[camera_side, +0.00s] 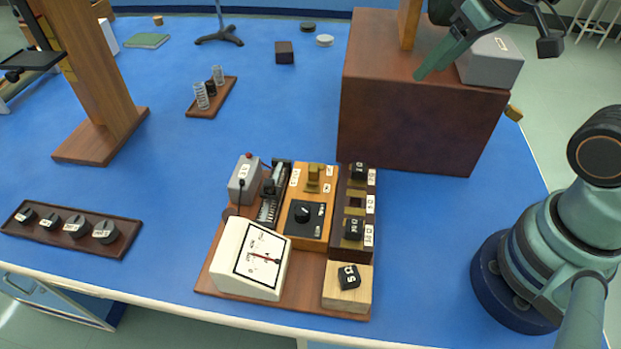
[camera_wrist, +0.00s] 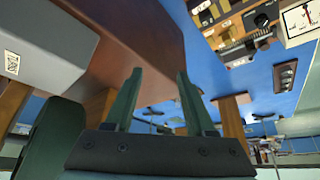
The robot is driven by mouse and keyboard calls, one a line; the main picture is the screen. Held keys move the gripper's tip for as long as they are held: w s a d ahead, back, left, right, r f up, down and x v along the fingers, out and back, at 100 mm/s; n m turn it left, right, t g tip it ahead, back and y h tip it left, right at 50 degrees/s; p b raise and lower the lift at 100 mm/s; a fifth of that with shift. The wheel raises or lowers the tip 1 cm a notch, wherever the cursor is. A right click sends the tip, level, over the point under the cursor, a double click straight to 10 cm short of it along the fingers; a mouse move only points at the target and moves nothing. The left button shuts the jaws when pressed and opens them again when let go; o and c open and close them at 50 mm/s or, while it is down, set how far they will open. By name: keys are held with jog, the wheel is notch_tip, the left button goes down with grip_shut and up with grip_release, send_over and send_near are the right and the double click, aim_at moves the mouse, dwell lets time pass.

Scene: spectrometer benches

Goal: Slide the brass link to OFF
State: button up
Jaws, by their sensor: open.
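The brass link (camera_side: 313,178) sits on the upper part of the orange wooden block (camera_side: 322,231), above a black dial. Small white labels lie beside it, too small to read, so I cannot tell which setting it is at. In the wrist view the instrument board (camera_wrist: 240,27) is at the upper right, and the link is too small to make out there. My gripper (camera_side: 421,74) is high at the upper right of the side view, over the brown box and well away from the link. In the wrist view its two green fingers (camera_wrist: 159,74) are apart with nothing between them.
A large brown box (camera_side: 425,125) with a grey box (camera_side: 490,62) on it stands behind and right of the board.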

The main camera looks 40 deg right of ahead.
jog(key=w+a+f+n+g, duration=0.25)
jog(key=w+a+n, duration=0.3)
jog(key=a, duration=0.35)
jog(key=n+g, duration=0.3)
jog(key=n, duration=0.1)
send_near(314, 168)
jog(key=shift+m, duration=0.25)
notch_tip(314, 168, down, 9)
jog(key=shift+f, duration=0.1)
jog(key=shift+w, duration=0.1)
grip_shut()
dwell(0.8)
